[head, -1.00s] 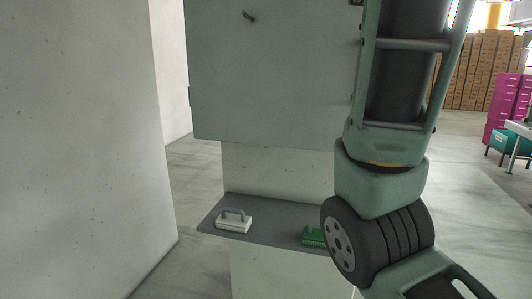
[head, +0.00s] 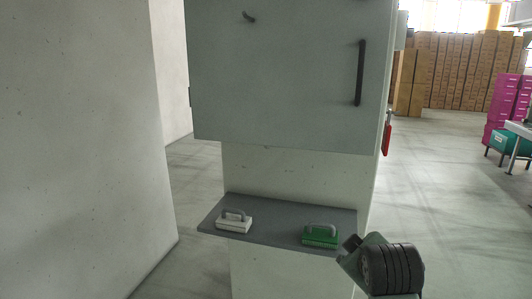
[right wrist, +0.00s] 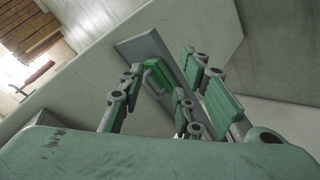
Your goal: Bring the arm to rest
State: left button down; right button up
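My right arm (head: 388,268) shows at the bottom right of the head view, folded low beside the right end of a grey shelf (head: 270,219). My right gripper (right wrist: 162,66) fills the middle of the right wrist view. Its fingers are apart, with nothing held between them. Beyond the fingers lies the green block with a handle (right wrist: 157,76), partly covered by them. In the head view this green block (head: 320,240) rests on the shelf, apart from my arm. My left gripper is not in view.
A white block with a handle (head: 234,223) sits on the shelf's left part. A grey cabinet door (head: 280,80) with a dark handle (head: 359,73) stands above. A concrete wall (head: 75,150) is at left. Open floor (head: 450,200) lies right, before stacked boxes (head: 465,70).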

jog(key=s+f+m+g, duration=0.2)
jog(key=s+f+g, duration=0.1)
jog(key=s+f, duration=1)
jog(key=s+f+m+g+y, duration=0.1)
jog(key=s+f+m+g, duration=0.1)
jog(key=s+f, duration=0.65)
jog(key=s+f+m+g+y, duration=0.1)
jog(key=s+f, duration=0.4)
jog(key=s, duration=0.6)
notch_tip(320, 180, down, 25)
jog(key=s+g, duration=0.1)
jog(key=g, duration=0.1)
jog(key=s+d+f, duration=0.2)
jog(key=s+f, duration=1.4)
jog(key=s, duration=0.1)
jog(key=shift+d+f+g, duration=0.15)
jog(key=shift+f+g, duration=0.05)
jog(key=shift+g, duration=0.2)
